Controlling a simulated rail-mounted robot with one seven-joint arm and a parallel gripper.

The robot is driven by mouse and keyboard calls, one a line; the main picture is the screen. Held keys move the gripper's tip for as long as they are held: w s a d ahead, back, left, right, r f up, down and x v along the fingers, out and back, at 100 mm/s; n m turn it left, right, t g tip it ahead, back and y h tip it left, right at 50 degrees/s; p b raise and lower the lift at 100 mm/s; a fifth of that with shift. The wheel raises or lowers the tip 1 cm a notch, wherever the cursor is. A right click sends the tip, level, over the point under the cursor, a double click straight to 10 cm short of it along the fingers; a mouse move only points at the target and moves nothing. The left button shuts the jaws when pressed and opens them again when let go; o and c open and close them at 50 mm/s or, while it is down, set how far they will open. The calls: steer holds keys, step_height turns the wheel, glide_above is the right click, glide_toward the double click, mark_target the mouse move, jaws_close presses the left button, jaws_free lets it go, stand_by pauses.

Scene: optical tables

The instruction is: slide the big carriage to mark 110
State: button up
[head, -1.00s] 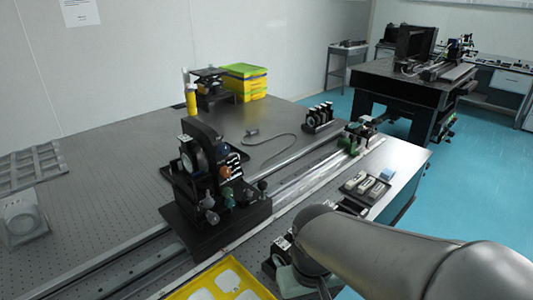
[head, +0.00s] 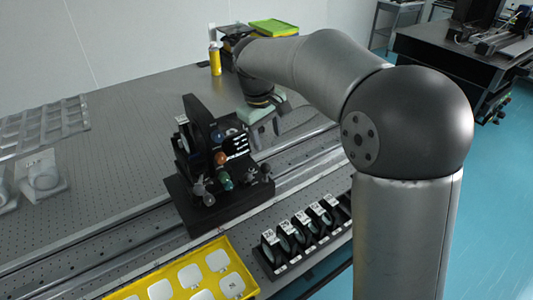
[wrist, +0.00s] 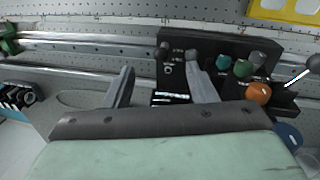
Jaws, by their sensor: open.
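The big carriage (head: 199,200) is a black block on the rail (head: 300,171), with an upright plate and green, orange and grey knobs. In the wrist view the carriage (wrist: 240,44) fills the upper right, and the rail (wrist: 90,47) runs off to the left. My gripper (wrist: 161,70) is open and empty. Its right finger overlaps the carriage near a grey knob; its left finger is beside the carriage's left end. I cannot tell whether either touches. In the head view my gripper (head: 262,128) is just right of and behind the carriage. Mark 110 is not readable.
A yellow tray (head: 236,268) with white pieces lies in front of the carriage. A rack of labelled black holders (head: 299,236) stands at the front right. A yellow bottle (head: 214,60) and yellow-green boxes (head: 272,27) stand at the back. The rail left of the carriage looks clear.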

steer(key=w+a+r, duration=0.1)
steer(key=w+a, duration=0.2)
steer(key=n+p, duration=0.1)
steer(key=p, duration=0.1)
glide_toward(265, 165)
steer(key=f, duration=0.6)
steer(key=w+d+f, duration=0.1)
steer(key=f, duration=0.3)
steer(key=shift+w+d, duration=0.1)
jaws_close()
